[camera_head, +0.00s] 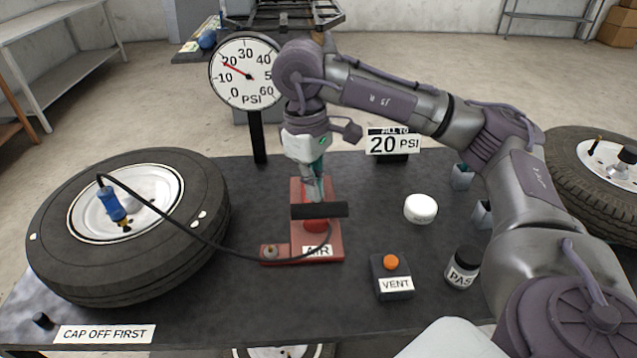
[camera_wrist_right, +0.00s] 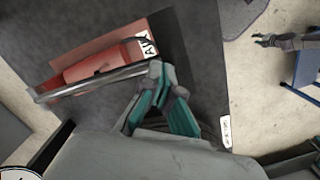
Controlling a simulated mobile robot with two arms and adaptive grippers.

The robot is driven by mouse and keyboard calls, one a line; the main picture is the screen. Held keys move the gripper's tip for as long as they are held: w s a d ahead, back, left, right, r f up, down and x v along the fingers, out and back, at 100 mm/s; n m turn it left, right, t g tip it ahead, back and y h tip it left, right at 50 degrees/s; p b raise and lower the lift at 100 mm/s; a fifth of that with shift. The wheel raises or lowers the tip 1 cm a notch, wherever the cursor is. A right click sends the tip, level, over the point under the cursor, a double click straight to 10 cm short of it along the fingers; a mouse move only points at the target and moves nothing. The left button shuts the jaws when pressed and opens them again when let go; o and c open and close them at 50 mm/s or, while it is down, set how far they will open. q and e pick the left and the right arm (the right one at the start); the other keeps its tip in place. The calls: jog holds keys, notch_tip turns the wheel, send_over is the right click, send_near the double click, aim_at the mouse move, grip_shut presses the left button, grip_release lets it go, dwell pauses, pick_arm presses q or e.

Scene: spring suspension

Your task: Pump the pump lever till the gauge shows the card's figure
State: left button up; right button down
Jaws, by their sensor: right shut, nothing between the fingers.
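The pump (camera_head: 303,240) is a red base marked AIR with a black lever bar (camera_head: 335,210) lying low across it. My right gripper (camera_head: 317,196) is shut and empty, pointing down at the lever bar. In the right wrist view its teal fingertips (camera_wrist_right: 157,82) are close to the end of the grey bar (camera_wrist_right: 90,82); I cannot tell whether they touch. The gauge (camera_head: 244,90) has its red needle at about 20. The card (camera_head: 393,142) reads FILL TO 20 PSI.
A black hose runs from the pump to a blue chuck (camera_head: 112,204) at the left tyre (camera_head: 135,275). A VENT box (camera_head: 394,283) with an orange button, a white round lid (camera_head: 420,208) and a dark jar (camera_head: 462,268) stand right of the pump. A second tyre (camera_head: 580,175) is at right.

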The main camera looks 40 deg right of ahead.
jog(key=w, duration=0.1)
jog(key=w+a+r, duration=0.1)
jog(key=shift+w+a, duration=0.1)
jog(key=shift+w, duration=0.3)
notch_tip(320, 180, up, 12)
jog(key=w, duration=0.1)
jog(key=shift+a, duration=0.25)
jog(key=shift+w, duration=0.15)
